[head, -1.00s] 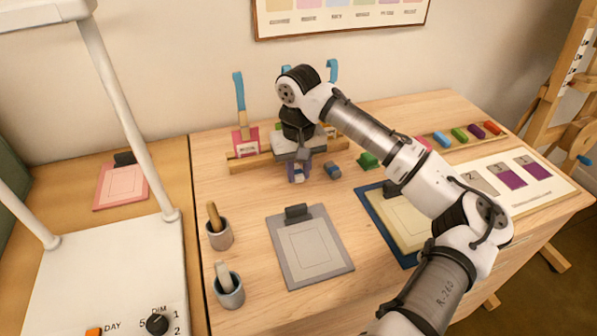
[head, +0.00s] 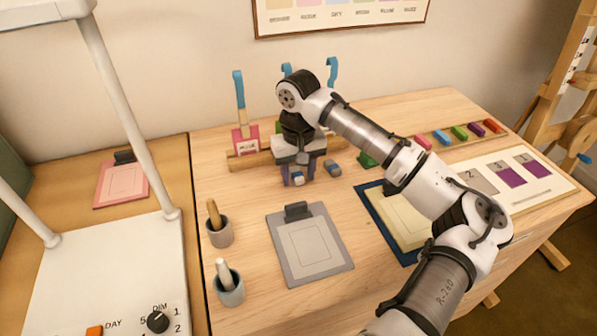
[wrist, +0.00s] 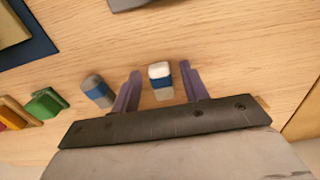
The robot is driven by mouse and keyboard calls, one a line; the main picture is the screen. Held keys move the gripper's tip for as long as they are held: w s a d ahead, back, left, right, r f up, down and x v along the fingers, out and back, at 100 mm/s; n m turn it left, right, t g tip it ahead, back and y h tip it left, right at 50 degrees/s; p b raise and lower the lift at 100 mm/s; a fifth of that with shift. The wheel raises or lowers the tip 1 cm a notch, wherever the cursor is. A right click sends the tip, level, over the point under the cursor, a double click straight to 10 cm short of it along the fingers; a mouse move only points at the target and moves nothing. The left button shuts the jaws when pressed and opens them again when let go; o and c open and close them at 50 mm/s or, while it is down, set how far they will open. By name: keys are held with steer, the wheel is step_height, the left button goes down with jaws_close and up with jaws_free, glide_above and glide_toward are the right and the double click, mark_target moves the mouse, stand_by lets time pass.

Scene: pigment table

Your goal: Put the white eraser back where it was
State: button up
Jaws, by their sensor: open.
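The white eraser (wrist: 160,72), in a blue and grey sleeve, lies on the wooden table between the two purple fingers of my gripper (wrist: 160,68) in the wrist view. A gap shows on each side of it, so the fingers are open and not pressing it. In the head view my gripper (head: 298,180) points down in front of the wooden rack, and the eraser (head: 297,177) shows partly between the fingers. A grey eraser with a blue sleeve (wrist: 97,90) lies just outside one finger; it also shows in the head view (head: 333,168).
A green block (wrist: 45,103) lies beyond the grey eraser. The wooden rack (head: 243,163) with blue-handled tools is close behind my gripper. A grey clipboard (head: 310,255) lies in front, and two cups (head: 220,233) (head: 230,292) stand front left. Bare table lies between.

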mark_target(298, 176)
step_height(298, 176, up, 12)
steer(key=b, duration=0.1)
